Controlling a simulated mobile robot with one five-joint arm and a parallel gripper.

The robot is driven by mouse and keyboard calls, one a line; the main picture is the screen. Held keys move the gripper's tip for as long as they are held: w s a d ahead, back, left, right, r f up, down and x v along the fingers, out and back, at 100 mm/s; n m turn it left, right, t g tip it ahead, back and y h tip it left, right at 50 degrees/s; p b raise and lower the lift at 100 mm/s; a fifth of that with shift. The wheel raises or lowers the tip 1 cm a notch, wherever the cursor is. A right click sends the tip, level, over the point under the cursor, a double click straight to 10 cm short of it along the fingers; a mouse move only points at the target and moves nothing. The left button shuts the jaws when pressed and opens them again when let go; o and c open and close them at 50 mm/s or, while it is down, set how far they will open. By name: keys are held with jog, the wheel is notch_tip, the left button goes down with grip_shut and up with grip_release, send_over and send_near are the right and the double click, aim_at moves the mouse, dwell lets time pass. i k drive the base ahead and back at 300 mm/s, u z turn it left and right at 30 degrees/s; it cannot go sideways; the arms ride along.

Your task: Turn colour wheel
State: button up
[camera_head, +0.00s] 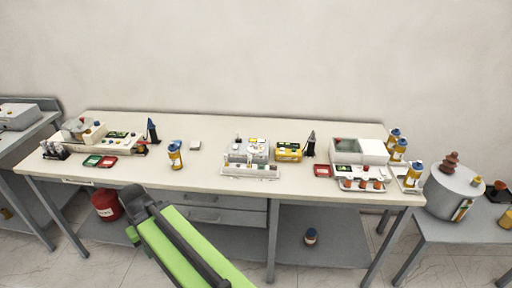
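I cannot make out a colour wheel for certain at this size. Several small instruments on the bench could carry one: a beige device (92,133) with a round grey part at the left, a white and grey unit (248,150) in the middle, and a yellow box (288,151) beside it. My green and black arm rises from the bottom, and its dark end, my gripper (138,200), is in front of the bench, below the top's front edge. It seems to touch nothing. Its fingers are too small and dark to tell open from shut.
The long workbench top (215,187) has bare stretches between devices. Several bottles and a white tray (362,185) of small brown-red pots are at the right. A red canister (106,206) stands underneath; a grey tank (453,192) is far right.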

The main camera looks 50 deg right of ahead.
aim_at(254, 148)
jog(key=z, duration=0.55)
jog(key=i, duration=1)
jog(key=u, duration=0.15)
